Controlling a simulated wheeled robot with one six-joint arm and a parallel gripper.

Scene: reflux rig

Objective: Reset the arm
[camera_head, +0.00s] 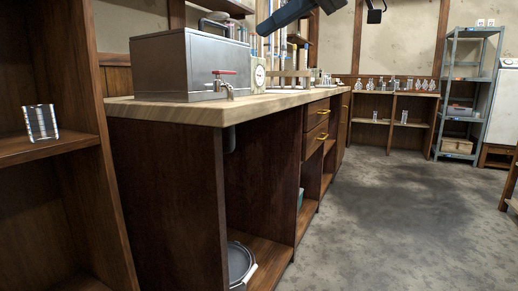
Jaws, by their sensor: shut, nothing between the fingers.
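Part of my blue-grey arm crosses the top edge in the head view, over the back of the wooden counter (262,104). A small dark piece hangs at the top edge to the right of it; I cannot tell what it is. My gripper's fingers do not show in this view.
A metal tank (160,68) with a red-handled tap (222,80) stands on the counter's near end, beside a round dial (258,76). A glass beaker (41,122) stands on the left shelf. Glassware (395,84) lines the back shelf, near a metal rack (465,95). The grey floor (400,220) is clear.

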